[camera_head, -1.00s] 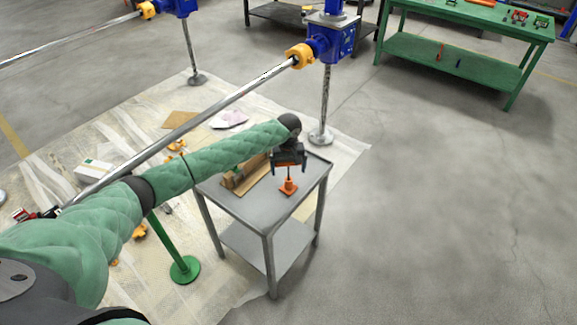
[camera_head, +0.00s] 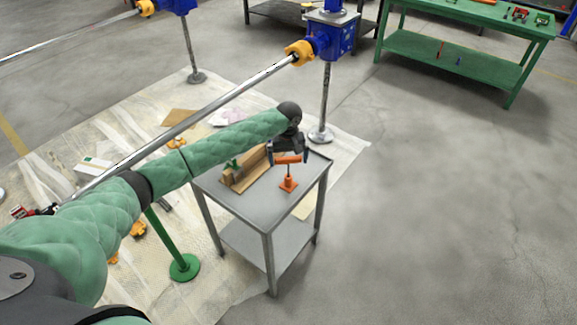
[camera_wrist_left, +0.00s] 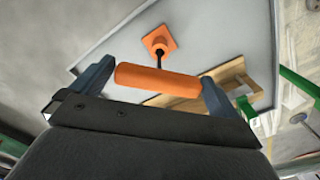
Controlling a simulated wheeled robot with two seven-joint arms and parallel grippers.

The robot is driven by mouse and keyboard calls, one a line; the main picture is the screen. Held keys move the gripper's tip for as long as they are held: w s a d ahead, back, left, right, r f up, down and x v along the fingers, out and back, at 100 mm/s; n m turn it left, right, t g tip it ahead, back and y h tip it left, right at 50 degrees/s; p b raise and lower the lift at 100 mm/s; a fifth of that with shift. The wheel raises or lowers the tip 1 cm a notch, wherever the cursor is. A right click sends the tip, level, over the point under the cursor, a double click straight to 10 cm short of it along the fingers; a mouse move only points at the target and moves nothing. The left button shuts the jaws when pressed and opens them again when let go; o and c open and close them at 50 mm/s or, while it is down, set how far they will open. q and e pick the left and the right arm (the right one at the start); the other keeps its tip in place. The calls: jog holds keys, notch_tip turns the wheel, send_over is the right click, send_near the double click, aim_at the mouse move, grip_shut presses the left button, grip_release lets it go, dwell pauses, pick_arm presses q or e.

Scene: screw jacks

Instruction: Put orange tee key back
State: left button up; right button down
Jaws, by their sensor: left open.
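The orange tee key (camera_head: 290,160) has an orange crossbar handle and a thin dark shaft. It appears upright, its shaft meeting the orange square-footed holder (camera_head: 288,185) on the grey cart. My left gripper (camera_head: 289,152) is at the handle, above the cart top. In the left wrist view, the tee key's handle (camera_wrist_left: 157,80) lies lengthwise between the two spread fingers of my left gripper (camera_wrist_left: 153,84), and the holder (camera_wrist_left: 159,41) is beyond it. Small gaps seem to separate the handle ends from the fingers. My right gripper is not in view.
A wooden tray (camera_head: 248,180) with a green item (camera_head: 232,164) lies on the grey cart (camera_head: 262,208), left of the holder. A long metal shaft (camera_head: 215,108) runs behind my left arm. A green post (camera_head: 183,268) stands left of the cart. Open floor lies to the right.

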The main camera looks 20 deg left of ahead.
pick_arm(q)
notch_tip(320, 180, up, 9)
jog(key=shift+f+b, duration=0.1)
jog(key=shift+b, duration=0.95)
jog(key=s+d+f+m+t+h, duration=0.4)
jog(key=s+d+f+m, duration=0.1)
jog(key=s+d+f, duration=1.1)
jog(key=s+a+f+y, duration=0.1)
jog(key=s+a+f, duration=0.15)
jog(key=f, duration=0.65)
jog(key=s+a+f, duration=0.2)
jog(key=s+f, duration=0.2)
jog(key=f, duration=0.5)
jog(key=s+a+f+m+g+y, duration=0.1)
jog(key=s+a+f, duration=0.2)
jog(key=s+f, duration=0.9)
jog(key=s+a+f+m+g+y, duration=0.1)
jog(key=s+a+f, duration=0.3)
jog(key=s+f, duration=0.8)
jog(key=s, duration=0.6)
jog(key=shift+f, duration=0.2)
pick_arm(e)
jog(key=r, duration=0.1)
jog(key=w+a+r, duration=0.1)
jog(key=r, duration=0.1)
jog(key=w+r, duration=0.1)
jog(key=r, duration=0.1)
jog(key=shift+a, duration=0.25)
